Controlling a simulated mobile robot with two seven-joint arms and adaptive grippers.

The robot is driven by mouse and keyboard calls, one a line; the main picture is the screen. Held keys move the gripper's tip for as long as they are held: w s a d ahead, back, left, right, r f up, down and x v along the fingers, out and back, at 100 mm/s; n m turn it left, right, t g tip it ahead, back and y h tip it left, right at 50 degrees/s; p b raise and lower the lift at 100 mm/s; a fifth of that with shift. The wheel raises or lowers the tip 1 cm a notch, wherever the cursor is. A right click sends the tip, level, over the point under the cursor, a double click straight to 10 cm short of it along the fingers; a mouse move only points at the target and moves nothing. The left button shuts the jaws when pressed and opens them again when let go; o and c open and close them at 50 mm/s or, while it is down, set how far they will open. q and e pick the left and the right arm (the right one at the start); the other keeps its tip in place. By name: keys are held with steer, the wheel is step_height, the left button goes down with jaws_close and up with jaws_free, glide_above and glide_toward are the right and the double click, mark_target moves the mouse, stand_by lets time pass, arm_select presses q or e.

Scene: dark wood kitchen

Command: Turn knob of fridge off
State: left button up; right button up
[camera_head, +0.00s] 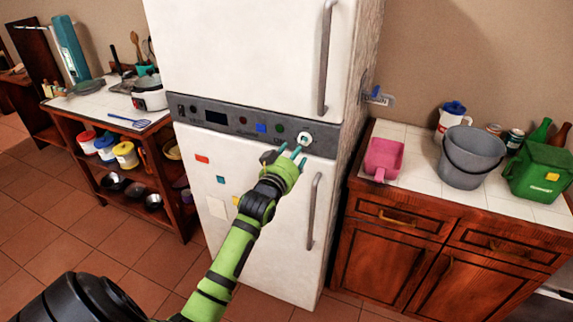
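The white fridge (250,50) stands in the middle of the view, with a grey control panel (222,118) between its upper and lower doors. A round white knob (304,138) sits near the right end of the panel. My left gripper (291,150) is in front of the panel, just below and left of the knob. Its teal fingertips are apart, with nothing seen between them. I cannot tell whether a fingertip touches the knob. The knob's setting is too small to read. My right gripper is not in view.
Long door handles (314,211) run down the fridge's right side. A wooden counter (405,210) on the right holds a pink scoop (384,157), a grey bucket (470,160) and a green bin (540,172). A shelf unit (150,160) stands left. The tiled floor is open at front left.

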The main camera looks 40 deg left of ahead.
arm_select(q)
steer(key=v, duration=0.7)
steer(key=shift+s, duration=0.3)
steer(key=shift+d, duration=0.1)
